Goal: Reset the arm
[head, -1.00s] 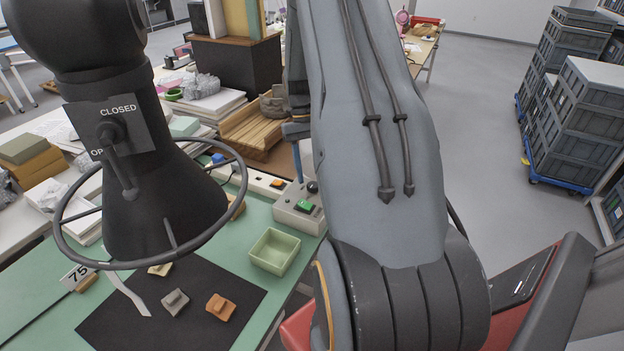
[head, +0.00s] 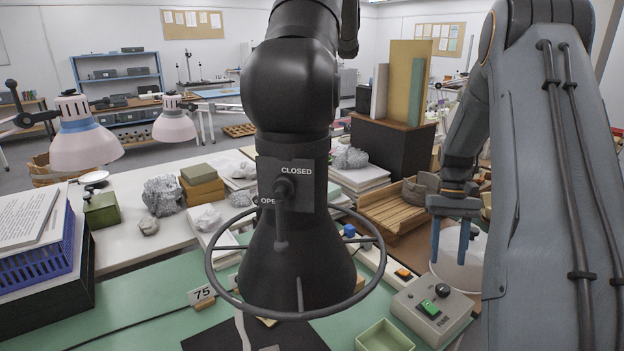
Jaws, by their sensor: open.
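My grey arm (head: 545,170) rises along the right side of the head view. My gripper (head: 449,242) hangs from it with two blue fingers pointing down, apart and with nothing between them. It is in front of a pale round vessel (head: 470,265) and beyond the control box (head: 432,308) with its green button. I cannot tell how far it is from the vessel. The dark mat (head: 205,338) on the green bench is mostly hidden behind a black hood, and the sherds on it are almost wholly covered.
The black hood (head: 295,255) with a ring handle and a CLOSED label stands centre front. A green tray (head: 385,338) lies at the bottom edge. A wooden slatted rack (head: 395,212) is left of my gripper. Lamps (head: 85,140) and a blue crate (head: 45,255) are at left.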

